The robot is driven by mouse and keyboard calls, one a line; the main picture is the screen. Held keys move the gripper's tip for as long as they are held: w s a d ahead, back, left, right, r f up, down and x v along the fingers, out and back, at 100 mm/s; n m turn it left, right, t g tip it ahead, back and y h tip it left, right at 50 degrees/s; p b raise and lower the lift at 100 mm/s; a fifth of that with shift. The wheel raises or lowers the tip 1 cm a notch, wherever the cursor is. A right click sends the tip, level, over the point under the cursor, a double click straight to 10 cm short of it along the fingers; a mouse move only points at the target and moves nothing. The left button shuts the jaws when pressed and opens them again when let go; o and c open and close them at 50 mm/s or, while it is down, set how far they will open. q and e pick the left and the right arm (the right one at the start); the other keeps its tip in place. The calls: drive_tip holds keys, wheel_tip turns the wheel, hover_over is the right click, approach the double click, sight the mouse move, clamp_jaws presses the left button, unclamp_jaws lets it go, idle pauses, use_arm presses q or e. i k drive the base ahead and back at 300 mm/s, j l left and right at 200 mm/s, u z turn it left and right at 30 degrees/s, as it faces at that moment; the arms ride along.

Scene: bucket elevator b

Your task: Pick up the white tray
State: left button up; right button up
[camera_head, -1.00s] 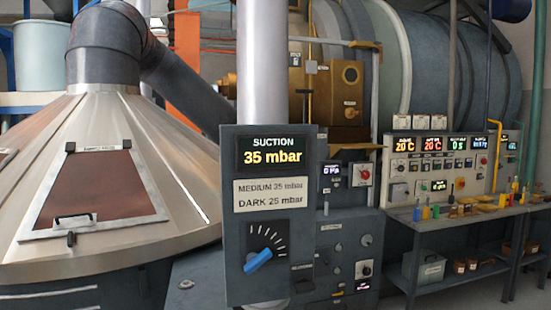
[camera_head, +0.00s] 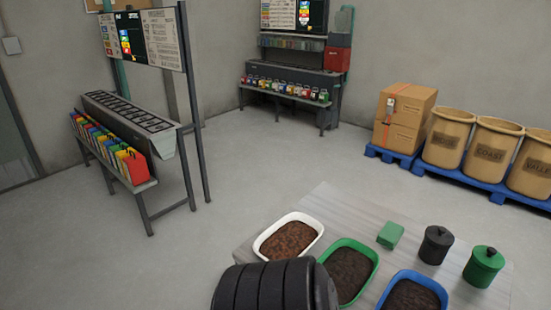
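The white tray (camera_head: 316,219) stands on a pale grey table at the lower middle of the head view. It is filled with brown granular material. A dark ribbed part, which looks like one of my own arm links, covers the area just in front of the tray's near side. Neither of my grippers shows in the view, so I cannot see their fingers. Nothing visible holds the tray.
A green tray (camera_head: 371,254) and a blue tray (camera_head: 441,287) stand on the same table (camera_head: 360,212). A small green block (camera_head: 390,235), a black canister (camera_head: 436,246) and a green canister (camera_head: 484,267) stand behind them. Open floor (camera_head: 240,185) lies beyond.

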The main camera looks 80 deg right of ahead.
sight(293, 235)
drive_tip(key=z, duration=2.8)
drive_tip(key=i+j+z, duration=0.2)
drive_tip(key=j, duration=0.2)
drive_tip(key=j+z, duration=0.25)
drive_tip(key=j, duration=0.15)
drive_tip(key=k, duration=0.05)
